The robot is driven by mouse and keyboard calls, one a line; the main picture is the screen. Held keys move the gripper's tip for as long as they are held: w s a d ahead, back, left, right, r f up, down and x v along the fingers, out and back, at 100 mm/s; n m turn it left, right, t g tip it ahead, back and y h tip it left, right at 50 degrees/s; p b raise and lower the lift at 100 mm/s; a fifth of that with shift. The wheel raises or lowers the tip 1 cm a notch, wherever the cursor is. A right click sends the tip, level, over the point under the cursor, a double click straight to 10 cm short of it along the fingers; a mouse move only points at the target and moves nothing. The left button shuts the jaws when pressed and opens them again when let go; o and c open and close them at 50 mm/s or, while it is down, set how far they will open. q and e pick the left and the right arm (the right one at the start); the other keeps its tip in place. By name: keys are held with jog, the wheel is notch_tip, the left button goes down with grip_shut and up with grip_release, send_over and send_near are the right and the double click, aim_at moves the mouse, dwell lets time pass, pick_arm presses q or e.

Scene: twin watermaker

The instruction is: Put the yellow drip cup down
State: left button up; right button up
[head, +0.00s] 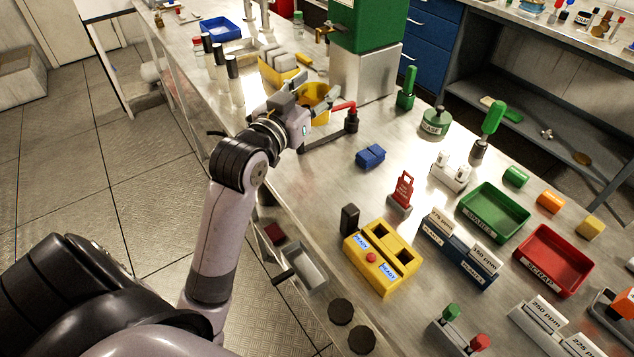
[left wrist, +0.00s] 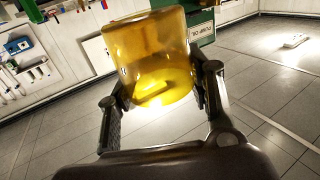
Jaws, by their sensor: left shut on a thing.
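The yellow drip cup (head: 315,97) is a see-through yellow cup, partly hidden behind my left gripper in the head view. It fills the middle of the left wrist view (left wrist: 154,55), between the two fingers. My left gripper (head: 312,106) is shut on it, with a finger on each side; the gripper also shows in the left wrist view (left wrist: 158,88). In the head view the cup is over the far part of the steel bench, in front of the green machine. I cannot tell whether its base touches anything. My right gripper is in neither view.
A green machine on a steel block (head: 362,72) stands behind the cup. A red-handled black lever (head: 350,120) is just right of the gripper. Bare bench lies near the blue block (head: 370,157).

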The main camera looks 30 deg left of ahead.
pick_arm(q)
jog(key=shift+s, duration=0.1)
jog(key=shift+f+b, duration=0.65)
jog(key=shift+f, duration=9.2)
jog(key=shift+f, duration=0.1)
jog(key=shift+f, duration=0.15)
jog(key=o, duration=1.2)
jog(key=shift+c, duration=0.2)
